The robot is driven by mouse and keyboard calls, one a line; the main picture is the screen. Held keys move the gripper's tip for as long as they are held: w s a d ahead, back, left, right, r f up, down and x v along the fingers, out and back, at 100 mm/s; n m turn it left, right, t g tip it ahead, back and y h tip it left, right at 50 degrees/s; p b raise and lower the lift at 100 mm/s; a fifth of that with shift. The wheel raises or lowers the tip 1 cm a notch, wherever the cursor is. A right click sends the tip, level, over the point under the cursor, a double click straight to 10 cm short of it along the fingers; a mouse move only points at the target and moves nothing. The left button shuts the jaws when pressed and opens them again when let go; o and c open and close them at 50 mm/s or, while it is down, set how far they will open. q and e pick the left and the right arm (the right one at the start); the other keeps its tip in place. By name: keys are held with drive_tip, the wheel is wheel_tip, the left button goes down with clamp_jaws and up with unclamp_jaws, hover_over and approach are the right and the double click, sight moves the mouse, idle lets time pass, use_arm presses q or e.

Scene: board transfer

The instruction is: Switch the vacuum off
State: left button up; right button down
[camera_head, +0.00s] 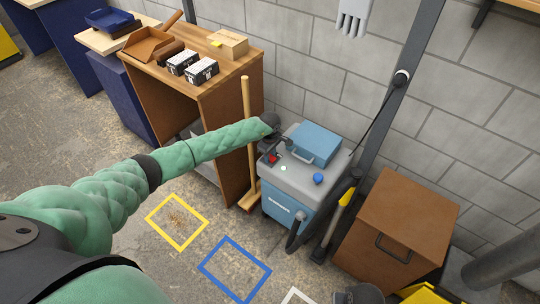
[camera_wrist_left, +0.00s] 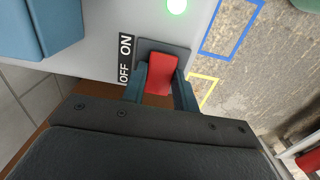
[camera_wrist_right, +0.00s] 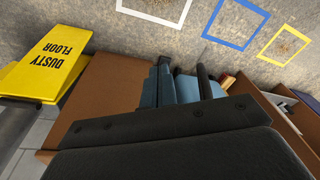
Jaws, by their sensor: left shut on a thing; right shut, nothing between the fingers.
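The vacuum (camera_head: 285,205) is a blue box with a grey top, standing against the wall. Its red switch (camera_wrist_left: 160,72) sits on a dark plate beside an ON/OFF label (camera_wrist_left: 126,60); it also shows in the head view (camera_head: 272,158). A green light (camera_wrist_left: 177,6) glows on the grey top. My left gripper (camera_wrist_left: 160,85) is shut with its fingers on both sides of the switch. Which way the switch is set I cannot tell. My right gripper (camera_wrist_right: 180,85) is shut and empty, above a brown box.
A broom (camera_head: 247,140) stands left of the vacuum, by the wooden workbench (camera_head: 228,75). The brown box (camera_head: 405,220) stands at the right, near a yellow dusty-floor sign (camera_wrist_right: 45,62). Yellow and blue (camera_head: 234,270) outlines mark open floor in front.

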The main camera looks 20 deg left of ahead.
use_arm(q)
drive_tip(key=b, duration=0.1)
drive_tip(key=h+b, duration=0.1)
drive_tip(key=b, duration=0.1)
drive_tip(key=shift+a+f+g, duration=0.25)
drive_tip(key=shift+g, duration=0.05)
drive_tip(key=shift+h+b, duration=0.3)
drive_tip(key=shift+b, duration=0.05)
use_arm(e)
wheel_tip(320, 180, up, 10)
drive_tip(key=s, duration=0.1)
use_arm(q)
drive_tip(key=h+b, duration=0.1)
drive_tip(key=b, duration=0.1)
drive_tip(key=g+h+b, duration=0.1)
drive_tip(key=b, duration=0.1)
drive_tip(key=shift+w+a+b, duration=0.15)
drive_tip(key=shift+a+b, duration=0.1)
drive_tip(key=shift+b, duration=0.05)
drive_tip(key=shift+r+h, duration=0.15)
drive_tip(key=shift+h, duration=0.15)
use_arm(e)
drive_tip(key=w+a+f+t+y, duration=0.2)
drive_tip(key=a+f, duration=0.4)
drive_tip(key=a, duration=0.1)
drive_tip(key=shift+a+n, duration=0.2)
drive_tip(key=shift+n, duration=0.2)
